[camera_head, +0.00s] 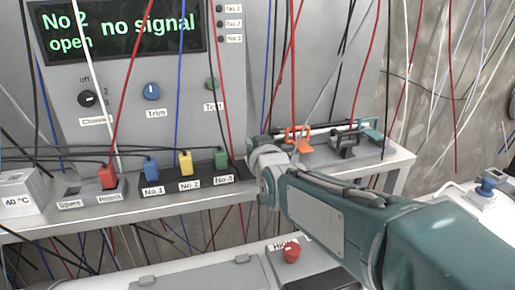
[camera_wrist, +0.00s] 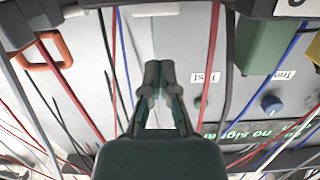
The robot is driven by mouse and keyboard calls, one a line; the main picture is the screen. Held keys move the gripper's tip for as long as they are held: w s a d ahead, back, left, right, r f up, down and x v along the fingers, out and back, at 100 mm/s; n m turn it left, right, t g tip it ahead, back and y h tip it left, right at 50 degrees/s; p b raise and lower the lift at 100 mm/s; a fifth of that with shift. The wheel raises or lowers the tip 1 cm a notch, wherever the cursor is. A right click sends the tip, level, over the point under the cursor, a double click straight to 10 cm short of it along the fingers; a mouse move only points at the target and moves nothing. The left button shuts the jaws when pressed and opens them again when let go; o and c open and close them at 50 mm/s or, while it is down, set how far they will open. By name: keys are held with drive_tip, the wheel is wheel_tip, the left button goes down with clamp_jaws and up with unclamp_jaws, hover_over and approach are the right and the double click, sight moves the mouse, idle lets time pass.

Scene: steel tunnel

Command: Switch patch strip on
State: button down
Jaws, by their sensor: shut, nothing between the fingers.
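The patch strip (camera_head: 200,189) is a black block on the grey shelf, with a blue plug (camera_head: 151,168), a yellow plug (camera_head: 185,162) and a green plug (camera_head: 220,158) above labels No.1, No.2 and No.3. I cannot make out a switch on it. The display (camera_head: 120,30) reads "No 2 open" and "no signal". My gripper (camera_wrist: 160,72) is shut and empty in the wrist view, apart from the panel behind it. The green plug (camera_wrist: 264,42) is to its right there. In the head view my arm's end is just right of the strip, its fingers hidden.
The panel carries a black knob (camera_head: 87,99), a blue knob (camera_head: 152,91) and a green Test button (camera_head: 211,84). A red plug (camera_head: 107,177) stands left of the strip. An orange handle (camera_head: 298,138) lies right. Many loose cables hang across the space.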

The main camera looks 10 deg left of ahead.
drive_tip(key=shift+w+f, duration=0.1)
drive_tip(key=shift+f, duration=1.65)
drive_tip(key=shift+w+a+f+g, duration=0.1)
drive_tip(key=shift+f+g, duration=0.25)
drive_tip(key=shift+g, duration=0.25)
drive_tip(key=shift+r, duration=0.1)
wheel_tip(320, 180, up, 4)
drive_tip(key=shift+r, duration=0.1)
drive_tip(key=r+v, duration=0.1)
drive_tip(key=v, duration=0.8)
drive_tip(key=shift+a+r, duration=0.2)
drive_tip(key=shift+a, duration=0.05)
